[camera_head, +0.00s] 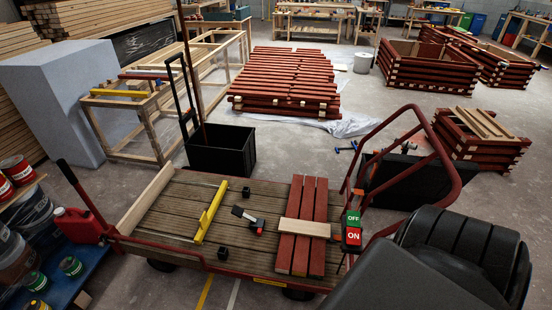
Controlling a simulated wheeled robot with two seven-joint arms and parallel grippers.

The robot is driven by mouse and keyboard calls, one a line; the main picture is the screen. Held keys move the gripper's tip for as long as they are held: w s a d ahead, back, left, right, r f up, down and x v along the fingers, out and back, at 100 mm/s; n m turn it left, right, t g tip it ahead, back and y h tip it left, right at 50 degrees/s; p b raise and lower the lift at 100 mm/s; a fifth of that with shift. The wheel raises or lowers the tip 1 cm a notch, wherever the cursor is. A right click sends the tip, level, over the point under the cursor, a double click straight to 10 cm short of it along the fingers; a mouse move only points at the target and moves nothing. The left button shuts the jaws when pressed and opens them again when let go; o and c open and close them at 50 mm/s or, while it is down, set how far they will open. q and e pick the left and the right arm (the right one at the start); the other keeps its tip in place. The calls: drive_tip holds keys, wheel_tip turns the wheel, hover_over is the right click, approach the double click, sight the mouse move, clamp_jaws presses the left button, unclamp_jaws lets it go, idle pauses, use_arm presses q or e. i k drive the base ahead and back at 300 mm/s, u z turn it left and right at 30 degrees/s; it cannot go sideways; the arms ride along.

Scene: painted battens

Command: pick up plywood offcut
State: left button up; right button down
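The plywood offcut (318,230) is a short pale rectangular board. It lies flat across three dark red battens (302,262) on the right part of a flat wooden-decked cart (165,225). Its right end is close to a block with green OFF and red ON labels (352,228). Neither gripper can be made out in the head view.
A yellow tool (210,213), small black blocks (223,253) and a small black-and-white tool (248,218) lie on the deck. A red tubular handle (447,143) rises at the right. A large dark shape (470,255) fills the lower right. A black crate (220,150) stands behind.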

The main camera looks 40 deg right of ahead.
sight(309, 229)
drive_tip(key=i, duration=1.15)
drive_tip(key=z, duration=1.85)
